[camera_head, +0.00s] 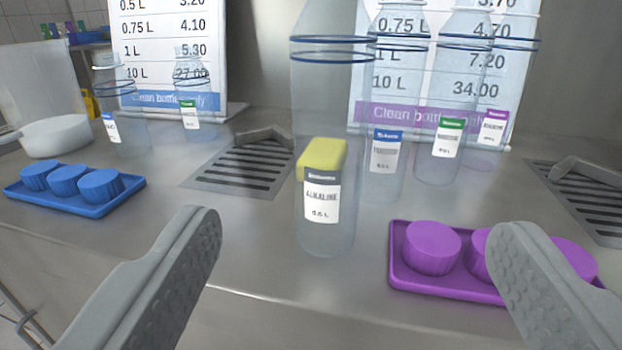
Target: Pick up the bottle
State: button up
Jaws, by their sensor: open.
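A clear bottle (327,228) with a black and white "ALKALINE" label stands upright on the steel counter, nearest to me at the centre. Blue rings circle its upper part, and its top is cut off by the frame. A yellow block (322,158) shows at the bottle, just above the label; I cannot tell whether it is behind it. My gripper (358,245) is open, with its two grey fingers wide apart at the lower left and lower right. The bottle is seen between the fingers, beyond them, and nothing is held.
Several more clear bottles (385,160) stand behind at the right, two (190,105) at the left. A blue tray (75,205) with blue caps lies left; a purple tray (400,275) with purple caps lies close right of the bottle. Drain grates (245,168) and price signs (165,60) stand behind.

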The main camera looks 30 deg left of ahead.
aim_at(331, 108)
jog(key=x, duration=1.1)
jog(key=shift+a+f, duration=0.2)
jog(key=shift+f, duration=0.15)
jog(key=shift+a+x, duration=0.2)
jog(key=shift+x, duration=1.35)
jog(key=shift+a+x, duration=0.15)
jog(key=shift+x, duration=1.4)
jog(key=shift+s+r, duration=0.1)
jog(key=shift+s, duration=0.05)
jog(key=c, duration=1.1)
jog(key=shift+o, duration=0.2)
jog(key=shift+r, duration=0.1)
